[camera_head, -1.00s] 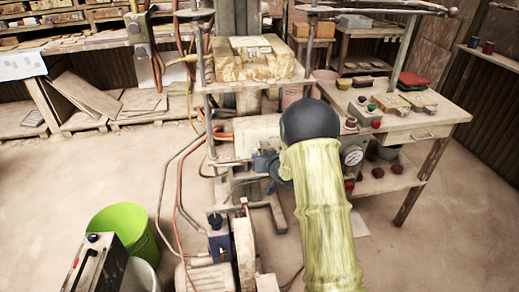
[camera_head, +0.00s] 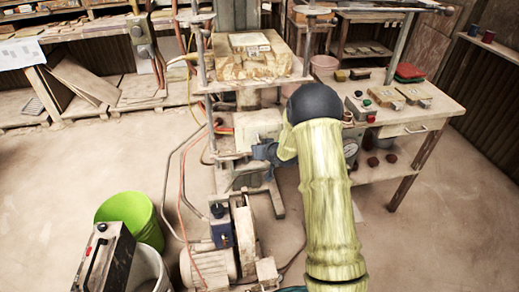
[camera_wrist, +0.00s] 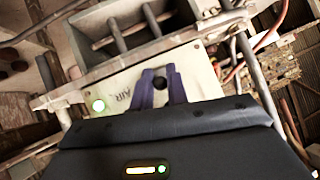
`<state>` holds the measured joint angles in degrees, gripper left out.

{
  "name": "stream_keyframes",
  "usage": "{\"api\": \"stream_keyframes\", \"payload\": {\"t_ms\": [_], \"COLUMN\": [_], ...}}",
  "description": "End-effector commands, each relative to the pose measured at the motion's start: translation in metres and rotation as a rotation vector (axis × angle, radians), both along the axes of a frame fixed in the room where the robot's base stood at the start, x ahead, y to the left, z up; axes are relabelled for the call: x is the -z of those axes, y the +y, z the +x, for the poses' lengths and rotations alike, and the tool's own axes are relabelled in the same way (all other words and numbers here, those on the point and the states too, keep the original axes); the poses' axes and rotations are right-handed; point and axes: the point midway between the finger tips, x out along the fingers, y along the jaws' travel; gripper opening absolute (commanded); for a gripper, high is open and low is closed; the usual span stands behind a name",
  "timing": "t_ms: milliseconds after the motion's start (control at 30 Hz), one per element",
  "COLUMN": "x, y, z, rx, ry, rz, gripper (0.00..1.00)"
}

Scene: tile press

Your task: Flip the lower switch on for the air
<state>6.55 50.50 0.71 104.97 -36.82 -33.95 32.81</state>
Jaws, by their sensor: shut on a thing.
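The pale switch panel (camera_wrist: 206,77) fills the middle of the wrist view, with the word AIR printed on it. A black switch knob (camera_wrist: 160,84) stands on it beside the lettering, between the two blue-purple fingers of my gripper (camera_wrist: 161,76). The fingers are shut on the knob; its exact tilt cannot be told. In the head view my gripper (camera_head: 264,152) is at the front of the press, just below the pale panel (camera_head: 257,125); my arm hides part of this area.
The press table (camera_head: 253,87) holds a stained block above the panel. A blue-and-grey pump (camera_head: 220,226) and hoses stand below. A green bucket (camera_head: 130,215) is at lower left. A workbench (camera_head: 427,112) stands at right. Open floor lies at right front.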

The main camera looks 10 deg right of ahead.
Motion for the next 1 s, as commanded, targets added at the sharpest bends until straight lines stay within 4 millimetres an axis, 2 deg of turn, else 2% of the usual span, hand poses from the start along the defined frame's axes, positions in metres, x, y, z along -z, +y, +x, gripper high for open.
{"api": "stream_keyframes", "payload": {"t_ms": [100, 133, 200, 500, 667, 1000], "x": [-0.002, -0.002, -0.002, -0.001, -0.008, -0.042], "y": [-0.004, -0.004, -0.003, -0.004, -0.007, -0.021], "z": [0.001, 0.001, 0.001, 0.0, -0.008, -0.055], "rx": [0.005, 0.005, 0.004, 0.005, 0.005, 0.005], "ry": [-0.005, -0.005, -0.005, -0.003, -0.004, -0.004], "rz": [-0.002, -0.002, -0.002, -0.001, 0.0, 0.0], "gripper": [0.0, 0.21, 0.34, 0.34, 0.34, 0.34]}}
